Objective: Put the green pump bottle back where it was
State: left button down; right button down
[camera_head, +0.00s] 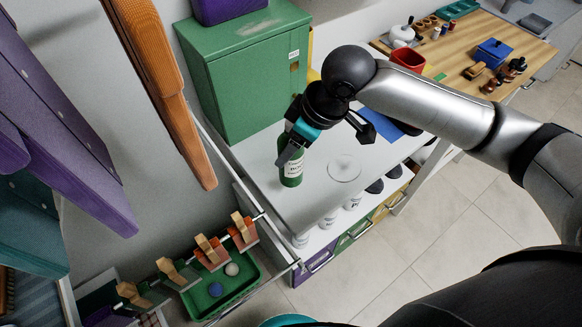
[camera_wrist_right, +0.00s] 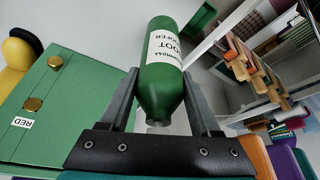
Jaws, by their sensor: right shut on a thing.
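The green bottle (camera_head: 291,166) with a white label is in my right gripper (camera_head: 303,143), over the left part of the white worktop. In the right wrist view the bottle (camera_wrist_right: 163,68) lies between the two fingers (camera_wrist_right: 160,98), its narrow neck toward the palm. In the head view it is close to upright, bottom down. Whether its base touches the worktop I cannot tell. No pump top can be made out. A faint round outline (camera_head: 344,167) shows on the worktop right of the bottle. My left gripper is not in view.
A green cabinet (camera_head: 245,75) stands behind the bottle. White labelled containers (camera_head: 328,219) stand along the worktop's front side, above coloured drawers. A green tray (camera_head: 222,287) with balls lies lower left. A wooden table (camera_head: 466,50) with a red container (camera_head: 407,60) is at the back right.

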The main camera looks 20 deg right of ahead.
aim_at(291, 166)
jog(key=shift+f+b, duration=0.5)
jog(key=shift+f, duration=2.75)
jog(key=shift+f, duration=0.1)
jog(key=shift+c, duration=0.5)
grip_release()
jog(key=p+v, duration=0.2)
jog(key=v, duration=1)
